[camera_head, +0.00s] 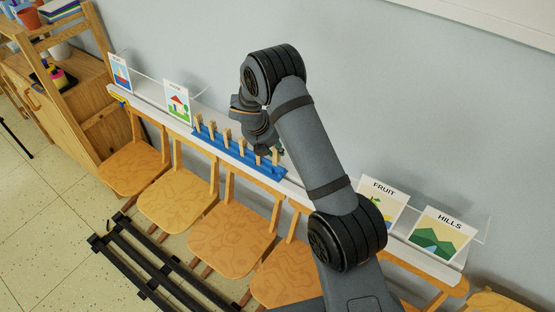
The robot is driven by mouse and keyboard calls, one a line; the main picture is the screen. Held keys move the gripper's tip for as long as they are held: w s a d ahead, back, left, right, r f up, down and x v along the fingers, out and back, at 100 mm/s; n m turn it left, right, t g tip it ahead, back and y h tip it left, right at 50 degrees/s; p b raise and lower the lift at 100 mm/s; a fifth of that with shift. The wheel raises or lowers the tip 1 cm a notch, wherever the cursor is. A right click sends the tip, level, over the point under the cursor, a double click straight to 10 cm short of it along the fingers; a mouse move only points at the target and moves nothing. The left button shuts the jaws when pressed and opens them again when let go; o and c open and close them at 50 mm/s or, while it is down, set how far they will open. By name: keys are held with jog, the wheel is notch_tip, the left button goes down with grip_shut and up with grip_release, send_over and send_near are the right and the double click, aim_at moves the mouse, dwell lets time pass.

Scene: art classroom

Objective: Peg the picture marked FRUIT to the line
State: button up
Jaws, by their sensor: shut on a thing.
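The picture marked FRUIT (390,199) stands on the white ledge at the right, partly hidden behind my arm. The picture marked HILLS (441,235) stands to its right. A blue rack (238,158) on the ledge holds a row of several wooden pegs (227,137). My gripper (276,151) is at the right end of this rack, left of the FRUIT picture. It is shut on a wooden peg (275,158) there; the fingertips are small and partly hidden. I cannot clearly make out the line.
Two more pictures, a boat (120,73) and a house (178,101), stand at the ledge's left. Wooden chairs (180,200) stand along the ledge's front. A wooden shelf unit (95,120) is at far left. Clear panels (482,228) rise near the pictures. The wall is behind.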

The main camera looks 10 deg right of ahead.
jog(key=shift+s+a+r+b, duration=0.15)
jog(key=shift+s+a+r, duration=0.05)
jog(key=shift+s+a, duration=0.5)
jog(key=shift+s+a+r+b, duration=0.15)
jog(key=shift+s+a, duration=0.4)
jog(key=shift+a, duration=0.1)
jog(key=shift+d, duration=0.1)
